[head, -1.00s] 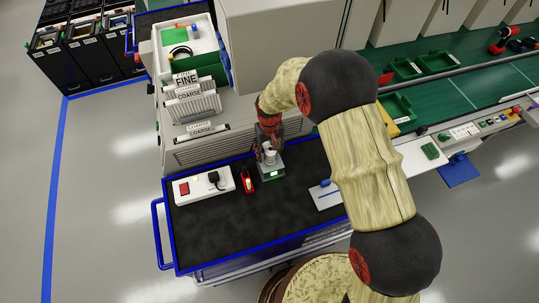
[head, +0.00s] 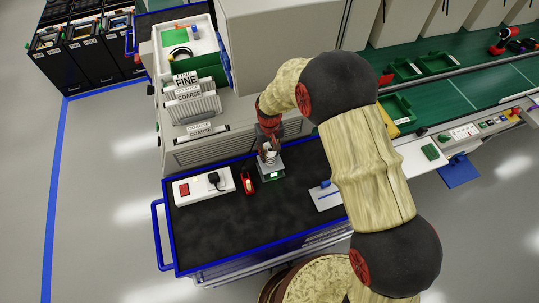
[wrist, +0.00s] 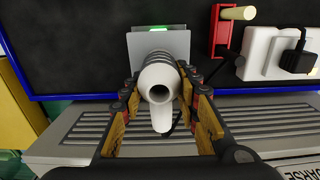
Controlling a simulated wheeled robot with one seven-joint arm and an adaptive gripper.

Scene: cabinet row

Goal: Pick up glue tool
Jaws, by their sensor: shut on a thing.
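The glue tool (wrist: 160,88) is a white, rounded body with a dark round opening facing the wrist camera, and a white part hangs below it. My gripper (wrist: 161,100) has its fingers on both sides of the tool and is shut on it. In the head view, my gripper (head: 268,142) is above the cart top, with the white tool (head: 270,157) small and partly hidden at its tip. A grey stand (wrist: 172,46) with a green light is just beyond the tool. I cannot tell whether the tool still touches the stand.
A white power strip (head: 203,186) with a black plug and a red tool (head: 248,183) stand left of the stand. A white card (head: 325,196) with a blue item lies to the right. The black cart top (head: 240,225) is clear in front. A grey cabinet rises behind.

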